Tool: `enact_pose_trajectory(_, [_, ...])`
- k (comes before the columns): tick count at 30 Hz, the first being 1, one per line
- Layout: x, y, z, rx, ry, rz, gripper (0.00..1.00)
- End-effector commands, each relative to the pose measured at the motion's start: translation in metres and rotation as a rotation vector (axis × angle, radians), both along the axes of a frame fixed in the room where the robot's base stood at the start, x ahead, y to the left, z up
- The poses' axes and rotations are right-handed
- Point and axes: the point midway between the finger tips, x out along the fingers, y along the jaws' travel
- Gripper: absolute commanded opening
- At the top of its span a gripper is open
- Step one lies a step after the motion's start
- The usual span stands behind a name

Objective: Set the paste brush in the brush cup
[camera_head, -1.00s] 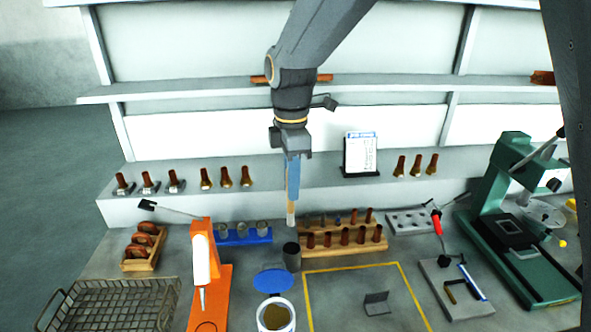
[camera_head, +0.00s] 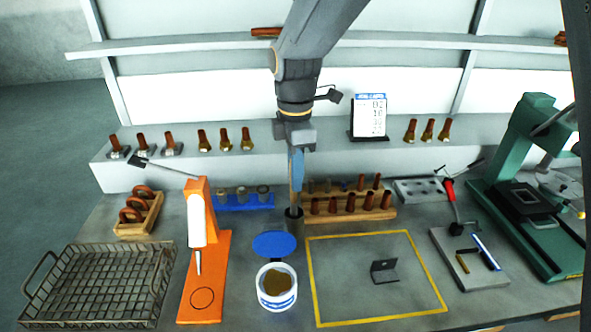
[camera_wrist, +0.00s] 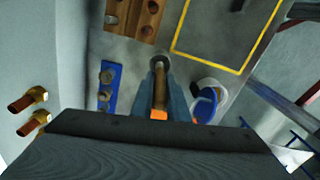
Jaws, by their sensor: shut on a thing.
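My gripper (camera_head: 297,178) is shut on the paste brush (camera_head: 294,200) and holds it upright, bristle end down. The dark grey brush cup (camera_head: 294,224) stands on the bench directly below the gripper, and the brush's lower end meets the cup's mouth and appears to be inside it. In the wrist view the brush (camera_wrist: 160,88) lies between the two blue-grey fingers, pointing toward the cup (camera_wrist: 160,62). The brush tip is hidden, so how deep it sits cannot be told.
A white paste tub (camera_head: 277,299) with a raised blue lid stands in front of the cup. A wooden rack (camera_head: 350,214) of brown pieces is close right, a blue rack (camera_head: 245,204) close left. An orange dispenser (camera_head: 207,265) and wire basket (camera_head: 100,287) are further left.

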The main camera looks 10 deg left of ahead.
Motion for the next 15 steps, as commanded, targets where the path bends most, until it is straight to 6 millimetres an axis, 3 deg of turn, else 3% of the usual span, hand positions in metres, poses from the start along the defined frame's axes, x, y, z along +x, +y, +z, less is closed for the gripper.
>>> enact_pose_trajectory(6, [0.001, 0.0, -0.027, 0.0, 0.0, 0.001, 0.0])
enact_pose_trajectory(15, [0.0, 0.0, -0.052, 0.0, 0.0, 0.001, 0.0])
